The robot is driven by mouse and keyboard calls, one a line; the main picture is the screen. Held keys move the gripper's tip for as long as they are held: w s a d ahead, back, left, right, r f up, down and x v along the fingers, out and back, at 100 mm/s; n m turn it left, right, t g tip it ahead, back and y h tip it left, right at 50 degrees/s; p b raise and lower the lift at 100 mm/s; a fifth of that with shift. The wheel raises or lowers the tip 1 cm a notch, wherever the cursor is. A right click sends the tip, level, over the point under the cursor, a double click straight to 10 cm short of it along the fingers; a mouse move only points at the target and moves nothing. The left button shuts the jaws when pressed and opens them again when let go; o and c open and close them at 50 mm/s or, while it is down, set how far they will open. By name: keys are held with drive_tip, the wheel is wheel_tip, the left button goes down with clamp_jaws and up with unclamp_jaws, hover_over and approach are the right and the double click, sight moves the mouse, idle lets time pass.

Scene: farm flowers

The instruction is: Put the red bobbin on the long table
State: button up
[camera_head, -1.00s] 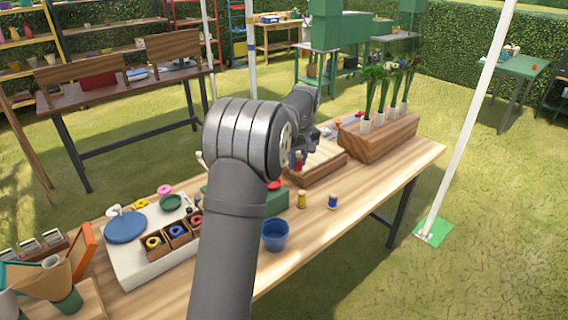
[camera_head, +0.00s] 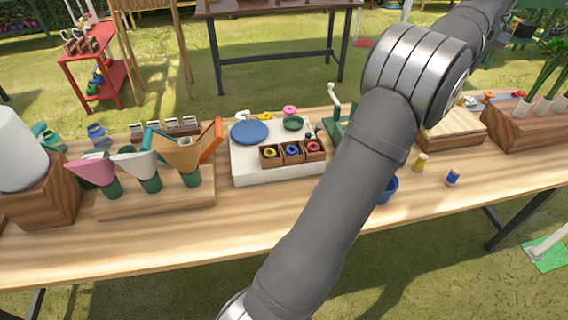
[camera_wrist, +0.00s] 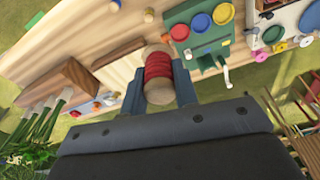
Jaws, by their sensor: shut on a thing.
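The red bobbin (camera_wrist: 158,70), with red thread and pale wooden ends, shows in the wrist view. My gripper (camera_wrist: 160,85) is shut on it, one finger on each side, and holds it over the long table. In the head view my arm reaches to the upper right, and the gripper and bobbin cannot be made out there. The long table (camera_head: 250,225) has a light wooden top and runs across the head view. A yellow bobbin (camera_head: 421,162) and a blue bobbin (camera_head: 453,177) stand on it, right of my arm.
A white board (camera_head: 245,173) bears a blue disc and small boxes of rings. Paper cones stand on a wooden block (camera_head: 120,207) at left. A wooden planter (camera_head: 520,128) is at right. The front strip of the table is clear.

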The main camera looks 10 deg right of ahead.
drive_tip(key=shift+r, duration=0.65)
drive_tip(key=w+a+n, duration=0.3)
drive_tip(key=w+a, duration=0.9)
drive_tip(key=a, duration=0.3)
drive_tip(key=w+a+n, duration=0.2)
drive_tip(key=w+a, duration=1)
drive_tip(key=a, duration=0.3)
drive_tip(key=w+a+n+y, duration=0.1)
drive_tip(key=w+a+n, duration=0.15)
drive_tip(key=a, duration=1.45)
drive_tip(key=w+a+n, duration=0.2)
drive_tip(key=w+a, duration=0.1)
drive_tip(key=a, duration=1.4)
drive_tip(key=s+a+n, duration=0.1)
drive_tip(key=s+a, duration=0.1)
drive_tip(key=a, duration=0.7)
drive_tip(key=s+a+n, duration=0.2)
drive_tip(key=s+a, duration=0.1)
drive_tip(key=a, duration=0.5)
drive_tip(key=n+g, duration=0.1)
drive_tip(key=n, duration=0.5)
hover_over(41, 251)
drive_tip(key=shift+m+y, duration=0.25)
drive_tip(key=shift+y, duration=0.05)
drive_tip(key=shift+d+f, duration=0.2)
drive_tip(key=shift+f, duration=18.8)
drive_tip(key=shift+f, duration=0.1)
